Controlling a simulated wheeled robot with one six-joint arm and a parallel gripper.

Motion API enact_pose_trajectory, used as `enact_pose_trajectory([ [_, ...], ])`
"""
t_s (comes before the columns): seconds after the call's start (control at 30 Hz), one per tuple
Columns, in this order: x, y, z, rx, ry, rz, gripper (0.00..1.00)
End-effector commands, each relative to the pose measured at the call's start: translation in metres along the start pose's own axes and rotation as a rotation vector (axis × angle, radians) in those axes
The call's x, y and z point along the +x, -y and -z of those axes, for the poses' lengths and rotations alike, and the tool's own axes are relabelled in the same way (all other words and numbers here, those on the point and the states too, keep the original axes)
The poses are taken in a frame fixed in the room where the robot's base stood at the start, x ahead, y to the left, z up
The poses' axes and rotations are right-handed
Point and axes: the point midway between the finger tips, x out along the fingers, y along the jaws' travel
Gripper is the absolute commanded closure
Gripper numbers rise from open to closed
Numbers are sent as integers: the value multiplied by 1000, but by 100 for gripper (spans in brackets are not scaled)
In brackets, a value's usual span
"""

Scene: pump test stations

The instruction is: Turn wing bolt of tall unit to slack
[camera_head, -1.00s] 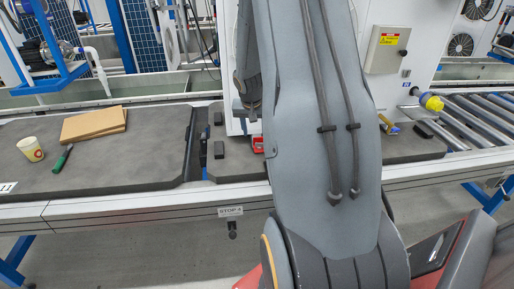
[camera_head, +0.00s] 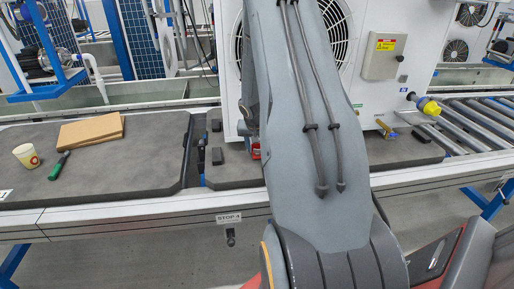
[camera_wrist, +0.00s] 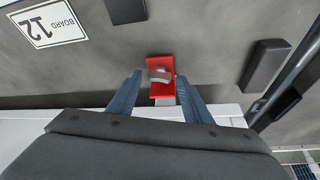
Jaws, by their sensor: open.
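A white unit with a round fan grille (camera_head: 382,85) stands on a dark board behind my arm; its left part is partly hidden. A small red bracket (camera_head: 255,152) shows at its lower left edge. In the wrist view the red bracket (camera_wrist: 161,64) carries a grey metal wing-like piece (camera_wrist: 164,76), seen from above. My gripper (camera_wrist: 162,85) is open, with one blue-grey finger on each side of the bracket's near end. I cannot tell whether the fingers touch the wing piece. In the head view my gripper is hidden behind my arm.
A white ledge (camera_wrist: 225,113) lies beneath the fingers. A cup (camera_head: 26,155), cardboard (camera_head: 90,130) and green-handled tool (camera_head: 59,166) lie on the left board. Rollers (camera_head: 470,122) are right.

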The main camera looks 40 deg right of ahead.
Motion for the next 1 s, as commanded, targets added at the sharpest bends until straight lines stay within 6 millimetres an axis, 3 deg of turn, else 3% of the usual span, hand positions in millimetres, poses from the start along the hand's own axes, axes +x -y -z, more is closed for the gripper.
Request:
enact_pose_trajectory([
  [0.07,0,0,0,0,0,0,58],
  [0.3,0,0,0,0,0,0,96],
  [1.0,-1,-2,0,-123,1,51,96],
])
